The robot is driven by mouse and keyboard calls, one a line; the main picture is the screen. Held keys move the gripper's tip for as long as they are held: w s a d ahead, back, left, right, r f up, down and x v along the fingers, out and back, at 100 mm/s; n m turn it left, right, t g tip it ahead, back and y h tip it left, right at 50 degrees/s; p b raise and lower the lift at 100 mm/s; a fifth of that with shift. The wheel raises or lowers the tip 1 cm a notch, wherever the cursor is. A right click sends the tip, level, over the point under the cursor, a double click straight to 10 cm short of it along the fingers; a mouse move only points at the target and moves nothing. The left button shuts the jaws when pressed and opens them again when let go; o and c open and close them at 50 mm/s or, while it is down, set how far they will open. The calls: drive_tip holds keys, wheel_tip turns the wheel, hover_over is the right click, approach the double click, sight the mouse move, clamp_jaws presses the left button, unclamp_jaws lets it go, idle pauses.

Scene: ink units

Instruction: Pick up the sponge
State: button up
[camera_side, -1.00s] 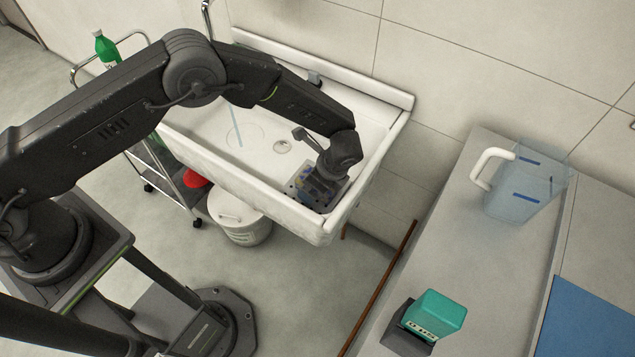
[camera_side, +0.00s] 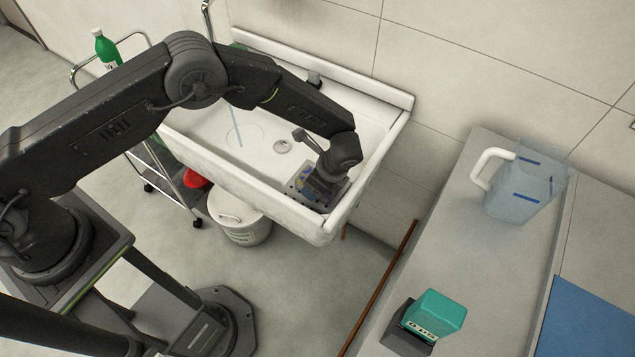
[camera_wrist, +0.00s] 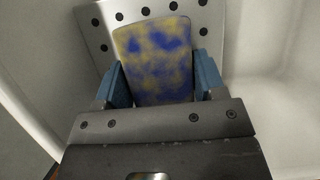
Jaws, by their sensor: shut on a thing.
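The sponge (camera_wrist: 158,60) is blue with yellow patches and fills the space between my fingers in the wrist view. My gripper (camera_wrist: 165,88) is shut on it, with a blue finger pad on each side. In the side view my gripper (camera_side: 318,185) points down into the near right corner of the white sink (camera_side: 262,172). There the sponge is mostly hidden by my wrist. A grey metal plate with dark holes (camera_wrist: 205,20) lies behind the sponge; I cannot tell whether the sponge still touches it.
Sink walls stand close around my gripper. A counter (camera_side: 445,225) at the right holds a clear jug (camera_side: 525,185) and a teal box on a dark block (camera_side: 435,313). A white lidded bucket (camera_side: 240,222) and a trolley with a green bottle (camera_side: 106,47) stand at the left.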

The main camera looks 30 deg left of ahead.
drive_tip(key=shift+c, duration=0.8)
drive_tip(key=shift+r, duration=0.5)
wheel_tip(320, 180, up, 4)
drive_tip(key=shift+a+r, duration=0.1)
drive_tip(key=shift+a, duration=0.05)
drive_tip(key=a+r, duration=0.6)
drive_tip(key=a, duration=0.5)
drive_tip(key=shift+s+a+r, duration=0.15)
drive_tip(key=shift+s+a, duration=0.05)
drive_tip(key=shift+s, duration=0.2)
